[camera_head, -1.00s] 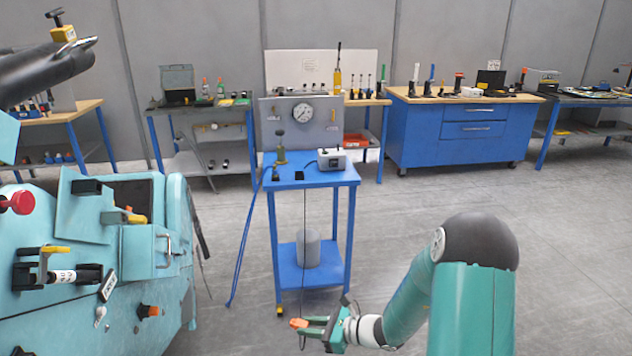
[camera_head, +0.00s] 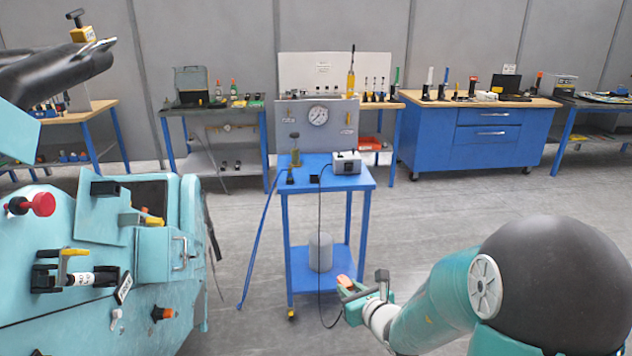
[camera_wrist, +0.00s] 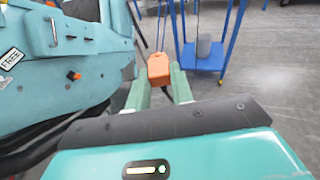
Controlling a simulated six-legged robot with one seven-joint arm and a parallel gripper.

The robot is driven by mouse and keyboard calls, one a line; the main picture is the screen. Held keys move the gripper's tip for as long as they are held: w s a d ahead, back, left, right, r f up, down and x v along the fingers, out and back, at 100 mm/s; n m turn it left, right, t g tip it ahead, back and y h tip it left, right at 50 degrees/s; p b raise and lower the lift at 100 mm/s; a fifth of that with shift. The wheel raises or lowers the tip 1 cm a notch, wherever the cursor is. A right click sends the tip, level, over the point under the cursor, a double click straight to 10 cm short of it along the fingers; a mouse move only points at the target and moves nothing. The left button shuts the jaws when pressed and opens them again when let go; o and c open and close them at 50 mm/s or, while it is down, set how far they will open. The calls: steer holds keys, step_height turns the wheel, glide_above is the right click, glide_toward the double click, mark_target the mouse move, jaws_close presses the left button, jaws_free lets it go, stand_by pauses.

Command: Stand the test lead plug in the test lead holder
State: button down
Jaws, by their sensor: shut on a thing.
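The orange test lead plug (camera_head: 344,281) is between the fingers of my gripper (camera_head: 352,289), low in front of the blue cart and clear of it. In the wrist view the orange plug (camera_wrist: 158,67) sits between the green fingertips (camera_wrist: 161,82). A thin black lead (camera_head: 320,240) hangs from the cart top, loops low and runs up toward my gripper. A small black block (camera_head: 314,178) stands at the cart's front edge; I cannot tell whether it is the test lead holder.
The blue cart (camera_head: 345,185) carries a grey box (camera_head: 346,162), a brass valve (camera_head: 295,152) and a gauge panel (camera_head: 335,125). A grey cylinder (camera_head: 320,252) stands on its lower shelf. A teal machine (camera_head: 160,250) is at the left. Floor to the right is open.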

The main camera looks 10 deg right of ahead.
stand_by(0.3)
steer(key=f, duration=0.2)
steer(key=s+f, duration=0.1)
steer(key=f, duration=0.1)
steer(key=shift+f, duration=0.15)
